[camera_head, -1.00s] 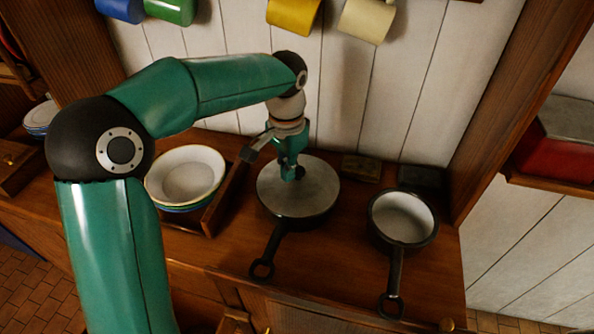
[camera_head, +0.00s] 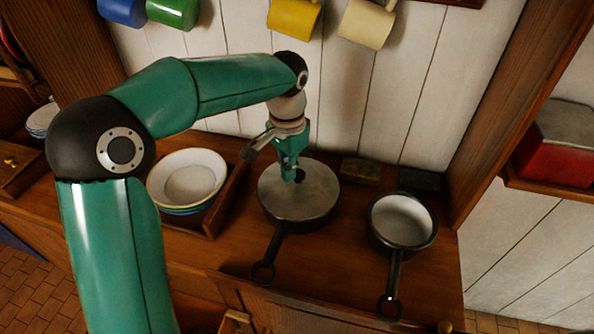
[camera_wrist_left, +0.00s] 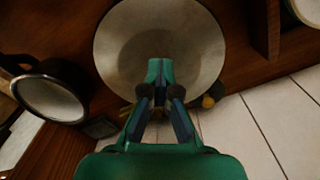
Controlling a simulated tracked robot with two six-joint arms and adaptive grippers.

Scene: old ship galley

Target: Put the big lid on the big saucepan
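The big saucepan (camera_head: 298,224) stands on the wooden counter, its dark handle pointing toward the front. The big lid (camera_head: 322,190), a grey metal disc, lies over its top and looks level. It also fills the upper middle of the left wrist view (camera_wrist_left: 115,45). My left gripper (camera_head: 290,175) points down at the middle of the lid. Its fingertips (camera_wrist_left: 160,70) are close together there and look shut on the lid's knob, which they mostly hide. My right gripper is not in view.
A smaller open saucepan (camera_head: 402,217) stands to the right, its handle toward the front. Stacked bowls (camera_head: 188,180) sit at the left behind a wooden divider (camera_head: 228,195). Two small dark blocks lie by the back wall. Mugs (camera_head: 293,18) hang above.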

